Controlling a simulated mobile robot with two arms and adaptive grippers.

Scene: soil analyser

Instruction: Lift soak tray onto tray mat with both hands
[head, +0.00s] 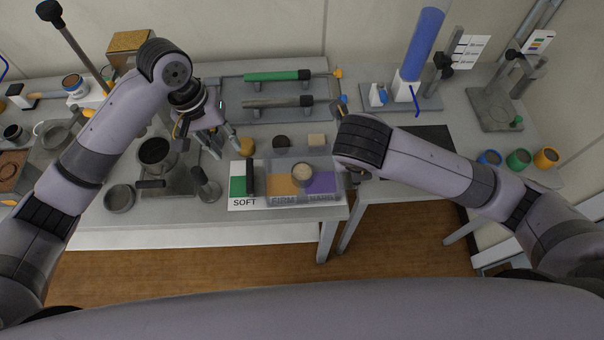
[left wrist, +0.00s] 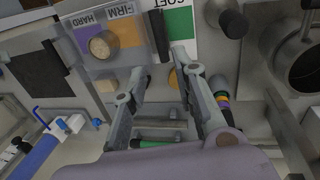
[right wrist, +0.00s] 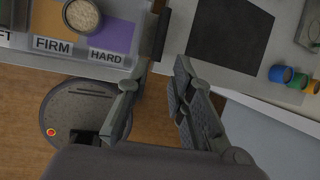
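The soak tray (head: 300,201) is a clear tray on the left table, over a card marked SOFT, FIRM and HARD. A round cup of pale grains (head: 302,175) sits in it. Its left black handle (head: 250,177) also shows in the left wrist view (left wrist: 158,35); its right handle (right wrist: 162,35) shows in the right wrist view. The black tray mat (head: 428,139) lies bare on the right table. My left gripper (head: 226,148) is open and empty, behind and left of the left handle. My right gripper (right wrist: 160,64) is open near the right handle; my arm hides it in the head view.
A gap (head: 345,225) separates the two tables. A dark-cupped device (head: 155,165) and a grey knob-like tool (head: 207,190) stand left of the tray. A blue cylinder (head: 420,45) stands behind the mat. Coloured cups (head: 518,159) stand to its right.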

